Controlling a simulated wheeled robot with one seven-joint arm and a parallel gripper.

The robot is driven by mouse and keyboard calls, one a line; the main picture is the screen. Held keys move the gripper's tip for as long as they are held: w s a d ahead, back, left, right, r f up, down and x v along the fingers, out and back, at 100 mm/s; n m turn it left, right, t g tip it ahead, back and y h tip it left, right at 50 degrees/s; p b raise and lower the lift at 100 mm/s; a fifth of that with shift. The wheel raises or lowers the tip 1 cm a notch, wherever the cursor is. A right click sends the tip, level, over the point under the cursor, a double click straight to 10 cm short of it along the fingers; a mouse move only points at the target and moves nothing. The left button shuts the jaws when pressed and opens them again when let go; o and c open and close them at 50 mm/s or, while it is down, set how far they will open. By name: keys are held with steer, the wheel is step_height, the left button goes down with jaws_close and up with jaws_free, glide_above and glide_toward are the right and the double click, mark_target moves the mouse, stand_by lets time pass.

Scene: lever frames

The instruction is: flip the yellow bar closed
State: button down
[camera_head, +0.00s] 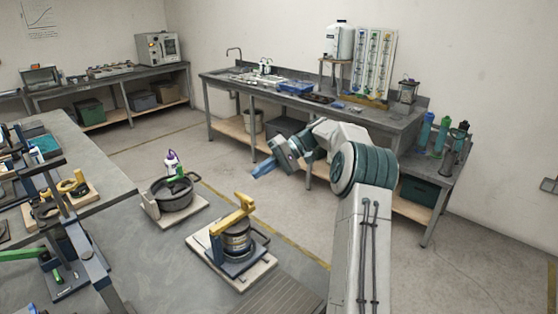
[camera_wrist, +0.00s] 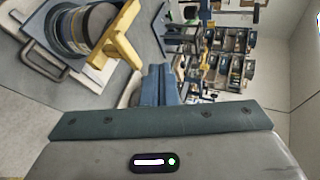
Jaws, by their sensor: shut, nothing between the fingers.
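The yellow bar (camera_head: 234,215) is mounted on a yellow post at the left of a dark round canister (camera_head: 237,240) and reaches over its top, with its thicker end at the upper right. I cannot tell whether it touches the canister. The bar also shows at upper left in the wrist view (camera_wrist: 118,38), with a crosspiece at its end. My gripper (camera_head: 262,169) is shut and empty, its blue fingers in the air beyond and right of the bar. The wrist view shows the fingers (camera_wrist: 158,84) together, right of the bar and apart from it.
The canister stands on a pale board (camera_head: 236,281). Another board with a dark pot (camera_head: 174,196) and a green lever (camera_head: 178,179) is to its left. A grey table (camera_head: 104,190) with more lever devices is at left. A long bench (camera_head: 380,124) stands behind my arm.

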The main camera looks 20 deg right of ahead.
steer(key=v, duration=0.6)
steer(key=shift+d+f+b, duration=0.15)
steer(key=shift+d+b, duration=0.2)
steer(key=shift+w, duration=0.15)
